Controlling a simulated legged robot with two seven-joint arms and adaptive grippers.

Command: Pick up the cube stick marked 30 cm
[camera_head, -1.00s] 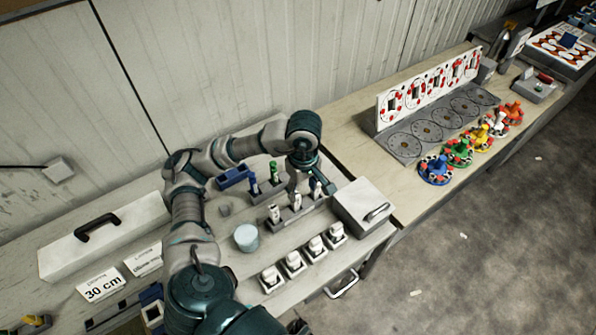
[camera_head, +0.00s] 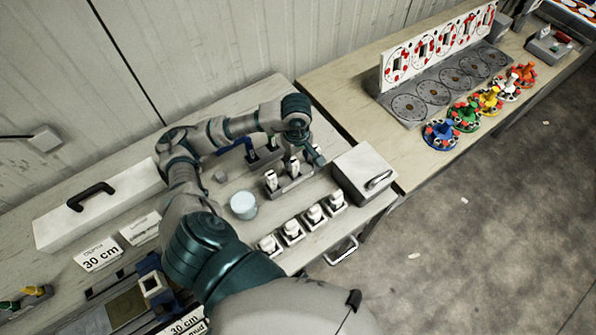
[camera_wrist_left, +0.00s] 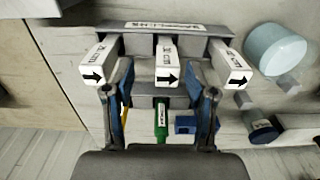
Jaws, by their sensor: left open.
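The wrist view shows three white sticks with arrow labels standing in a grey holder (camera_wrist_left: 140,28). The middle stick (camera_wrist_left: 167,70) has a label that seems to read 30 cm, though it is small and blurred. The left stick (camera_wrist_left: 95,65) and right stick (camera_wrist_left: 232,65) flank it. My left gripper (camera_wrist_left: 160,92) is open, its fingers on either side of the middle stick with gaps. In the head view my left gripper (camera_head: 300,140) is over the holder (camera_head: 287,190), partly hiding the sticks. My right gripper is out of view.
A pale blue cup (camera_head: 243,205) stands left of the holder. Several white-topped blocks (camera_head: 292,231) line the table's front edge. A grey box (camera_head: 362,170) with a handle stands to the right. A green-labelled piece (camera_wrist_left: 161,120) shows beyond the sticks.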

